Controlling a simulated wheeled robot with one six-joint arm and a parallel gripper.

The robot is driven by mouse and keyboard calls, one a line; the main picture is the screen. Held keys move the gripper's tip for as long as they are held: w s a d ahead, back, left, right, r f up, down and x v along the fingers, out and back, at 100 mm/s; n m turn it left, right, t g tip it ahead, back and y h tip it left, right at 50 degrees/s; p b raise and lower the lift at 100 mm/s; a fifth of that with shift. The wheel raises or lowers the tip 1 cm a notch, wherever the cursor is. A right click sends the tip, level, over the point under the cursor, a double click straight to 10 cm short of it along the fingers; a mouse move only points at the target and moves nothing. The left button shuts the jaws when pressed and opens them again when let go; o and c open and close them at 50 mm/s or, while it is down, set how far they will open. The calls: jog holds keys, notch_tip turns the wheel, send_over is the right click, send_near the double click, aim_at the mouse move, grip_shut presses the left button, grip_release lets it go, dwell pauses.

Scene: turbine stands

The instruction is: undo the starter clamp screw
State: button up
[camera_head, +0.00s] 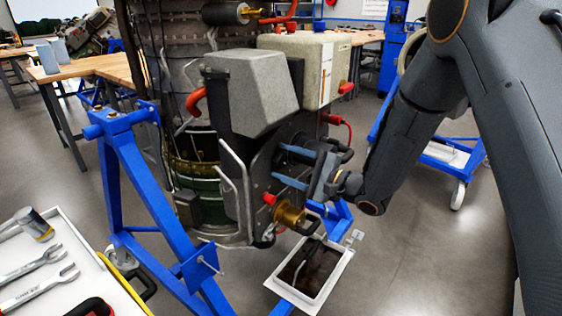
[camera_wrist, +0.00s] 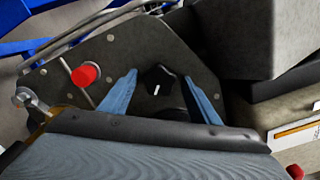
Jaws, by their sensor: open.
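A black lobed knob (camera_wrist: 158,78) with a white mark, which looks like the clamp screw, sits on a dark flat plate (camera_wrist: 125,50) of the engine unit in the wrist view. My gripper (camera_wrist: 159,88) is open, with one blue finger on each side of the knob. Whether the fingers touch it I cannot tell. In the head view my gripper (camera_head: 276,162) reaches in from the right, fingers pointing at the dark unit on the engine (camera_head: 205,170). The knob cannot be made out there.
A red cap (camera_wrist: 85,75) sticks out left of the fingers. A brass fitting (camera_head: 289,214) lies below my gripper. A white drip tray (camera_head: 337,272) is underneath. Blue stand legs (camera_head: 150,190) and a tool tray (camera_head: 85,262) are at left. Open floor lies at right.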

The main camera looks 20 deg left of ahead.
jog(key=shift+a+p, duration=0.2)
jog(key=shift+p, duration=0.1)
dwell(0.5)
jog(key=shift+f, duration=0.1)
jog(key=c, duration=1.2)
jog(key=n, duration=1.2)
jog(key=o, duration=1.3)
